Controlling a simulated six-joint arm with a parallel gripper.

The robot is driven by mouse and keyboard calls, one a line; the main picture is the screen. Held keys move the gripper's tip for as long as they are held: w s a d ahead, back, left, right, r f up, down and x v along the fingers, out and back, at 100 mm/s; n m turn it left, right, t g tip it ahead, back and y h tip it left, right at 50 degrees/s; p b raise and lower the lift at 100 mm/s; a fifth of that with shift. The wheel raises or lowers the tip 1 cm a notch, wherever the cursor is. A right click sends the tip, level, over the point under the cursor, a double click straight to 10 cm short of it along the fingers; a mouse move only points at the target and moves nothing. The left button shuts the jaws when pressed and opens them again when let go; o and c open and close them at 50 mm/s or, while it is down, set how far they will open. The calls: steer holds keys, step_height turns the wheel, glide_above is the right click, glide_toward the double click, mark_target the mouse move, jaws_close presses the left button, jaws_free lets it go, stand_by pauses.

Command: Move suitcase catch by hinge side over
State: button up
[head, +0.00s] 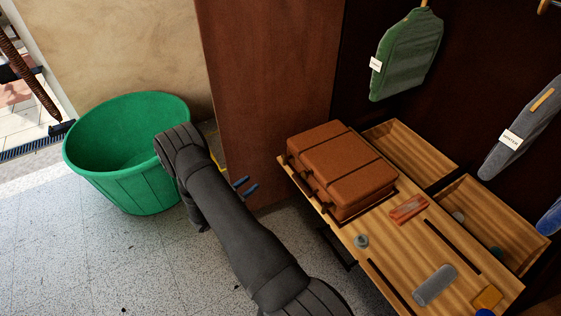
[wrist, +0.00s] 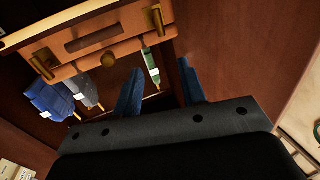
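The brown suitcase (head: 340,165) lies closed on a wooden surface (head: 385,268) in the head view. Small dark fittings show on its left-facing side, too small to tell catch from hinge. My gripper (head: 246,187) is left of the suitcase, clear of it, with blue fingertips near the wardrobe's side panel. In the wrist view my gripper (wrist: 160,87) has its two blue fingers apart with nothing between them.
A green tub (head: 130,165) stands on the floor at left. The reddish-brown side panel (head: 270,90) rises behind my gripper. Open wooden drawers (head: 410,150), small loose items and hanging garments (head: 408,55) are at right.

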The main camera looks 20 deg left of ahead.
mark_target(287, 158)
steer(key=x, duration=1.7)
steer(key=shift+w, duration=0.1)
jaws_close()
